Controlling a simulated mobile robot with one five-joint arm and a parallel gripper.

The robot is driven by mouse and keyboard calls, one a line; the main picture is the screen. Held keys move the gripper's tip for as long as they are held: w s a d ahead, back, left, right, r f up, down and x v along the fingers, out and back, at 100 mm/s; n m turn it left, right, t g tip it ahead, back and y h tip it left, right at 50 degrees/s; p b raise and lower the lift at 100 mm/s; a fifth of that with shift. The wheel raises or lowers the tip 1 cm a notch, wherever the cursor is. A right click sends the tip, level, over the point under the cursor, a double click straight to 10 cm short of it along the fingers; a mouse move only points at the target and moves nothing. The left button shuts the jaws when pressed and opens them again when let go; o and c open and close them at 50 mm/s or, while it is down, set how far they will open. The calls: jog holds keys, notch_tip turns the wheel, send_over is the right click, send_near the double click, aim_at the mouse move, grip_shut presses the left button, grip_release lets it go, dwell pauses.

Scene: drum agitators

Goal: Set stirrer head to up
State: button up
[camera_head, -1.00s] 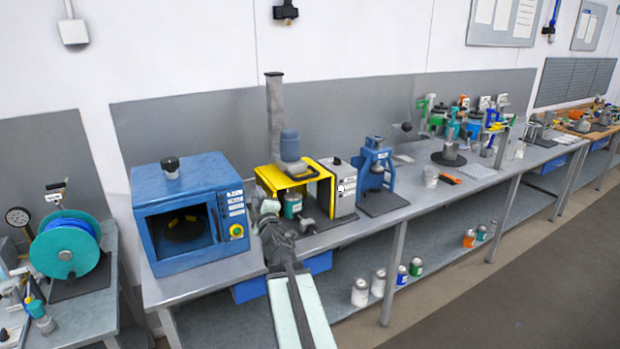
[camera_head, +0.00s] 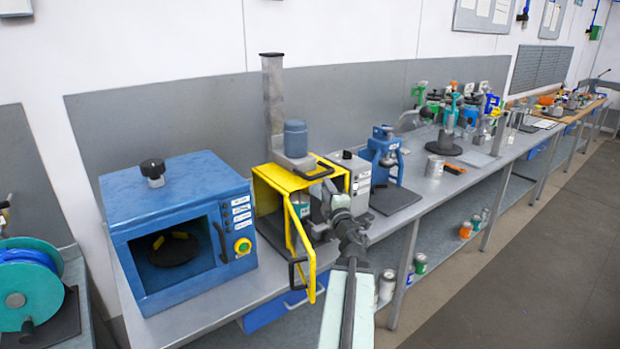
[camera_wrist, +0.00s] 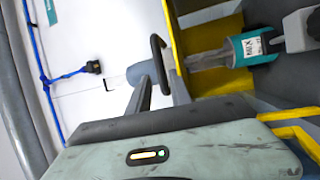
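The stirrer has a blue-grey motor head (camera_head: 295,138) on a grey upright column (camera_head: 273,100), above a yellow guard frame (camera_head: 268,180). A black handle (camera_head: 314,172) sticks out from the head. A yellow-framed door (camera_head: 302,245) stands swung out from the guard toward the front of the bench. A teal can (camera_head: 301,203) stands inside the guard, partly hidden. In the tilted wrist view, the head (camera_wrist: 145,74), its handle (camera_wrist: 158,62) and the labelled can (camera_wrist: 244,49) show. My gripper (camera_head: 340,208) is in front of the guard's right side; its finger opening is unclear.
A blue oven-like box (camera_head: 178,232) stands left of the stirrer. A grey control box (camera_head: 352,176) and a blue press (camera_head: 383,155) stand to its right. Several bottles and tools crowd the bench further right. The floor (camera_head: 480,270) in front is clear.

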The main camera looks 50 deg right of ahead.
aim_at(323, 175)
jog(key=x, duration=0.4)
jog(key=p+x, duration=0.1)
jog(key=x, duration=0.3)
jog(key=shift+s+d+f, duration=0.1)
jog(key=shift+s+d, duration=0.15)
jog(key=shift+d, duration=0.05)
jog(key=shift+a, duration=0.1)
grip_shut()
jog(key=shift+s+f, duration=0.1)
jog(key=shift+s, duration=0.05)
dwell(0.8)
